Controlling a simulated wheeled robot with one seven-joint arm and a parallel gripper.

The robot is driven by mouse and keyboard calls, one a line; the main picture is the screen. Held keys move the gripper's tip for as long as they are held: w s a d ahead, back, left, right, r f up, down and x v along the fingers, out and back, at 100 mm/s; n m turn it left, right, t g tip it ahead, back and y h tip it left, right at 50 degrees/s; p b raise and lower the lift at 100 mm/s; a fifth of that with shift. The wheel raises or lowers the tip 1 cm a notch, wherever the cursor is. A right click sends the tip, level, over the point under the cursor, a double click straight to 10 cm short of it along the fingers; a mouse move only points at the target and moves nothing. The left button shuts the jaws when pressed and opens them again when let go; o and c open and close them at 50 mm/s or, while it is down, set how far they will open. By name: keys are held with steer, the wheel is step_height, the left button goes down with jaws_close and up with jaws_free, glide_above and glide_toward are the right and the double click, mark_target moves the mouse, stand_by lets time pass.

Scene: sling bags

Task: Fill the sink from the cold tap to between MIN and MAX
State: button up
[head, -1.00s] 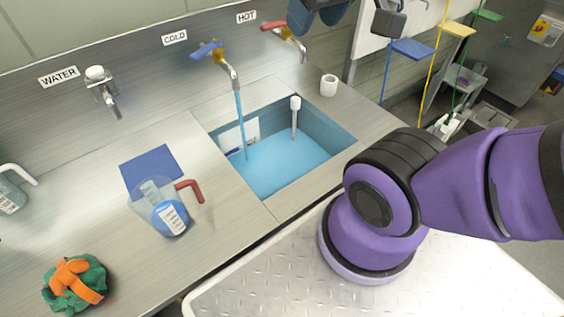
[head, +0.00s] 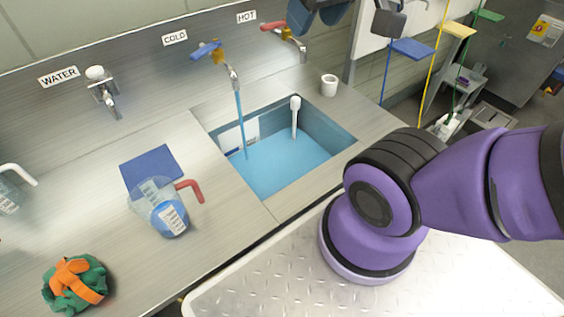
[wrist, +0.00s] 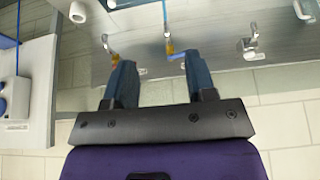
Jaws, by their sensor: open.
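The cold tap (head: 219,60), with a blue lever, stands under the COLD sign, and a blue stream (head: 240,125) runs from its spout into the sink (head: 335,130). Blue water (head: 285,163) covers the sink floor, its surface below the rim. A white level label (head: 238,137) is on the sink's left inner wall; its marks are too small to read. My gripper (wrist: 160,83) is open and empty. In the wrist view, its right finger is near the cold tap's blue lever (wrist: 178,56); whether they touch is unclear. In the head view, only a dark part shows at the top.
The hot tap (head: 284,33) with a red lever is right of the cold one, with no stream. A white standpipe (head: 295,118) stands in the sink. A white cup (head: 329,85), a jug of blue liquid (head: 165,208), a blue mat (head: 150,170) and a green-orange bundle (head: 76,285) are on the counter.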

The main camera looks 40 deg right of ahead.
stand_by(0.3)
steer(key=m+g, duration=0.5)
steer(key=m, duration=0.8)
glide_above(198, 51)
step_height(198, 51, down, 6)
step_height(198, 51, down, 11)
steer(key=shift+s+r, duration=0.15)
jaws_close()
